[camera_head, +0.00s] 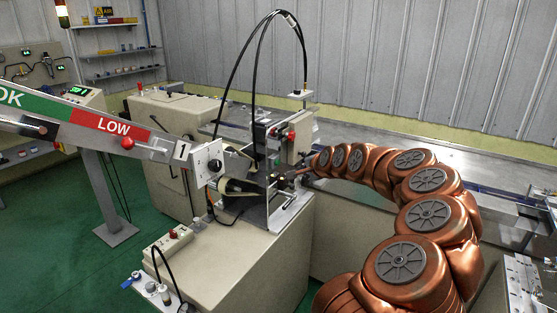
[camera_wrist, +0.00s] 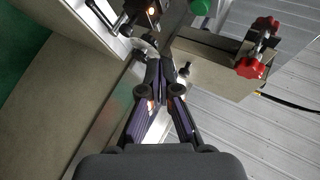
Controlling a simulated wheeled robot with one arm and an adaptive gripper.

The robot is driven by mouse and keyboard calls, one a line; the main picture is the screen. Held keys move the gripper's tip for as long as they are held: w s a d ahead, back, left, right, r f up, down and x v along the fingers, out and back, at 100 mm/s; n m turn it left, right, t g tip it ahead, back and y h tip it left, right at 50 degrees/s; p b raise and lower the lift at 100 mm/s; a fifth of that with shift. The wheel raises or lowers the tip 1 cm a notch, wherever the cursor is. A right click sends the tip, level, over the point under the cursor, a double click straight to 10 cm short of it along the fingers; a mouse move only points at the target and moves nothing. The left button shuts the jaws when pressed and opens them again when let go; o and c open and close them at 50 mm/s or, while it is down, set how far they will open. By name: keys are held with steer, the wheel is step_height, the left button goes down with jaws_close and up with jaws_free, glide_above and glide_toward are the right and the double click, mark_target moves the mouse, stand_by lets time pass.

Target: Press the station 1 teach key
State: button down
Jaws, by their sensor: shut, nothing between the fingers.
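The station marked by a "1" plate (camera_head: 181,150) stands on a beige cabinet (camera_head: 255,250) in the middle of the head view. Its upright beige box (camera_head: 298,138) carries a red knob, and the box also shows in the wrist view (camera_wrist: 208,68). I cannot tell which part is the teach key. A small dark knob (camera_wrist: 185,69) sits by the box's lower edge, close to the right of my fingertips. My gripper (camera_wrist: 160,62) is shut and empty. In the head view my gripper (camera_head: 287,174) is small, beside the station's metal frame below the box.
Red knobs (camera_wrist: 249,68) and a green button (camera_wrist: 200,6) sit near the box in the wrist view. Black hoses (camera_head: 262,45) arch above the station. An "OK/LOW" beam (camera_head: 80,120) spans the left. A metal conveyor (camera_head: 400,142) runs behind my arm.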

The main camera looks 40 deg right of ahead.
mark_target(278, 163)
steer(key=shift+w+a+p, duration=0.25)
steer(key=shift+w+p, duration=0.05)
steer(key=shift+w, duration=0.6)
steer(key=shift+w+a+p, duration=0.3)
steer(key=shift+w, duration=0.65)
steer(key=shift+w+a+p, duration=0.25)
steer(key=shift+w+p, duration=0.05)
steer(key=shift+w, duration=0.6)
steer(key=shift+w, duration=0.1)
steer(key=shift+w+a+b, duration=0.15)
steer(key=shift+w+b, duration=0.15)
steer(key=shift+w+a, duration=0.15)
steer(key=shift+w, duration=0.3)
steer(key=shift+s, duration=0.1)
stand_by(0.5)
steer(key=shift+s+d+b, duration=0.3)
steer(key=shift+s+b, duration=0.45)
steer(key=shift+b, duration=0.15)
